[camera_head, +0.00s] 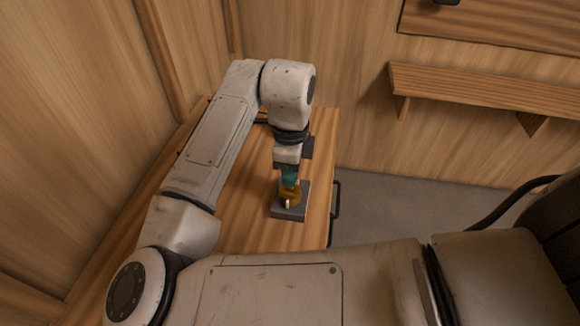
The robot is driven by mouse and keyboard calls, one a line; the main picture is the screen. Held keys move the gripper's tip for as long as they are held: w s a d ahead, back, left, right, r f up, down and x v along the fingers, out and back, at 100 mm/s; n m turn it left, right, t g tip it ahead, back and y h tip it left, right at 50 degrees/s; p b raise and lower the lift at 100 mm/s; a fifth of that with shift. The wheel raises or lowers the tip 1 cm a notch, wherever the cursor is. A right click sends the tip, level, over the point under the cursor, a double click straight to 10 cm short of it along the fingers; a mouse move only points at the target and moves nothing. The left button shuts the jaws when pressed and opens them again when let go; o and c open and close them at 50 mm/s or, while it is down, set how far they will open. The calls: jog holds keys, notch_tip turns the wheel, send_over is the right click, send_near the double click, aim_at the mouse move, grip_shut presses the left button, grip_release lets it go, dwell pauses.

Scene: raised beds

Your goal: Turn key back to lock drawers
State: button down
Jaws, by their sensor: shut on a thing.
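The key (289,194) is a small yellow-brown piece standing on a grey lock plate (277,210) on top of the wooden cabinet (240,205). My gripper (289,184) points down over the plate and is shut on the key. The fingers and a teal part at the gripper hide much of the key, so its exact turn angle is hard to tell. A dark handle (335,212) shows on the cabinet's right side; the drawer fronts are mostly hidden from this view.
Wooden walls (90,120) stand close on the left and behind. A bracketed wooden shelf (480,90) is on the wall at the upper right. Grey floor (400,208) is clear right of the cabinet. My arm covers much of the foreground.

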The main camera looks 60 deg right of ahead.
jog(key=shift+f+b, duration=0.8)
jog(key=shift+f, duration=0.5)
dwell(1.0)
dwell(0.5)
jog(key=shift+r+n+p, duration=0.1)
jog(key=shift+n+p, duration=0.65)
jog(key=shift+n, duration=0.25)
jog(key=shift+n+p, duration=0.65)
jog(key=shift+n, duration=0.75)
